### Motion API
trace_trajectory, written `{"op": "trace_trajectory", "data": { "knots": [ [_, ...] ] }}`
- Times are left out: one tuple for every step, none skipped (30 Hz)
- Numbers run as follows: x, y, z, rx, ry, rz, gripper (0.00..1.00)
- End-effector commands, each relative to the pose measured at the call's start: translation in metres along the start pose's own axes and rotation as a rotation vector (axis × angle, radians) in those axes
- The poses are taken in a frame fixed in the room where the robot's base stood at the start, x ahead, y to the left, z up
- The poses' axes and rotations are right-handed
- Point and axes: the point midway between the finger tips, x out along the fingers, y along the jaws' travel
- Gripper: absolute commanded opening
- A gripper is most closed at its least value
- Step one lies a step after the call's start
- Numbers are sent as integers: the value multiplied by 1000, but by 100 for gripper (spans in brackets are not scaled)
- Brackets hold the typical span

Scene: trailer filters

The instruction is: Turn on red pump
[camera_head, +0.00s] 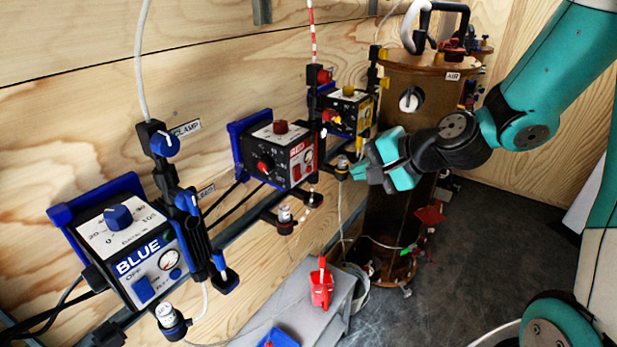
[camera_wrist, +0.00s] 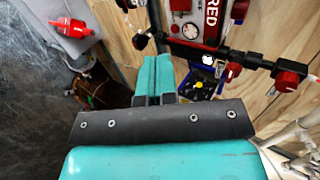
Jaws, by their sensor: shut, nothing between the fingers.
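The red pump (camera_head: 283,155) is a black box on a blue wall bracket, with a red knob (camera_head: 281,127) on top. Its front has a white "RED" label, a round gauge and red controls. In the wrist view, part of the pump's front (camera_wrist: 212,14) shows at the top edge, with the gauge; the rest is cut off. My gripper (camera_head: 356,174) is shut and empty, to the right of the red pump and apart from it. Its teal fingers also show in the wrist view (camera_wrist: 153,72), side by side.
The blue pump (camera_head: 145,250) is at left and the yellow pump (camera_head: 347,110) behind. A brown cylinder (camera_head: 385,215) stands behind my gripper. Black clamps with red knobs (camera_wrist: 287,82) stick out near the pump. A red holder (camera_head: 321,287) sits on a grey bench below.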

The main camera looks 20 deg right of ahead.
Motion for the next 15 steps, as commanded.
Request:
{"op": "trace_trajectory", "data": {
  "knots": [
    [1, 0, 0, -1, -1, 0, 0],
    [1, 0, 0, -1, -1, 1, 0],
    [3, 0, 0, -2, -2, 1, 0],
    [6, 0, 1, -2, -3, 1, 0],
    [8, 0, 1, -2, -4, 2, 0],
    [13, 0, 1, -2, -6, 2, 0],
    [18, 0, 2, -2, -7, 2, 0],
    [23, -1, 2, -2, -8, 2, 0],
    [30, -1, 2, -2, -8, 3, 0],
    [36, -1, 2, -3, -8, 4, 0],
    [42, -1, 2, -3, -8, 4, 0],
    [51, -1, 3, -4, -9, 5, 0],
    [58, -1, 3, -4, -9, 3, 0],
    [64, -1, 2, -3, -9, 4, 0],
    [73, -1, 3, -4, -8, 5, 0]
  ]
}}
